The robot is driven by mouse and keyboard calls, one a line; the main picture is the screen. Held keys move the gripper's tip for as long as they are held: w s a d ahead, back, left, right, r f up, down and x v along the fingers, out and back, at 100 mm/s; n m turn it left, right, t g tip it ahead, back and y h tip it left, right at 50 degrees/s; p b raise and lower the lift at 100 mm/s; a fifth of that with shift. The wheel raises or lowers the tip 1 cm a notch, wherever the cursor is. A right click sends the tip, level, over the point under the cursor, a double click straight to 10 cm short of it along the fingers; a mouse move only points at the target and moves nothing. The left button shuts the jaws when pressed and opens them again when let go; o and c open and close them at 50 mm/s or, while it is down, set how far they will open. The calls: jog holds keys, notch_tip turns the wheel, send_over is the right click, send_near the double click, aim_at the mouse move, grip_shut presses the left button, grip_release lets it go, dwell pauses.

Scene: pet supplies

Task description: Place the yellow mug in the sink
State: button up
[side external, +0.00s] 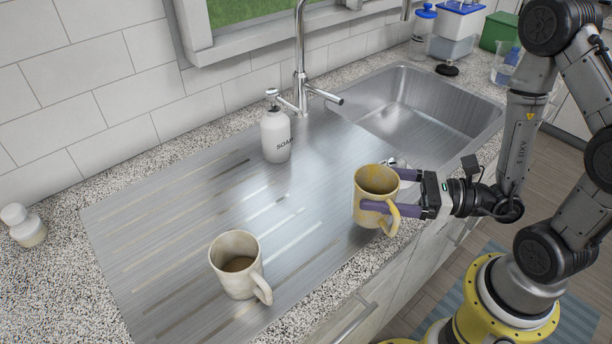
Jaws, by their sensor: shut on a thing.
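The yellow mug (369,207) is upright, near the right front edge of the steel drainboard. My gripper (382,205) is shut on the mug, with its purple fingers at the mug's sides near the handle. Whether the mug's base touches the drainboard or is lifted cannot be told. The sink (397,84) is an empty-looking steel basin behind and to the right of the mug, past the end of the ribbed board.
A soap bottle (275,136) and a tall faucet (300,60) stand behind. A small white bottle (24,226) is at far left. Containers (457,30) line the back right.

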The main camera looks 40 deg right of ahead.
jog(key=shift+w, duration=0.1)
jog(key=shift+w+f, duration=0.5)
jog(key=shift+w, duration=2.5)
jog(key=shift+w+f, duration=0.5)
jog(key=shift+w, duration=2.45)
jog(key=shift+w+f, duration=0.5)
jog(key=shift+w, duration=2.5)
jog(key=shift+f, duration=0.1)
jog(key=o, duration=1.5)
jog(key=shift+f, duration=0.1)
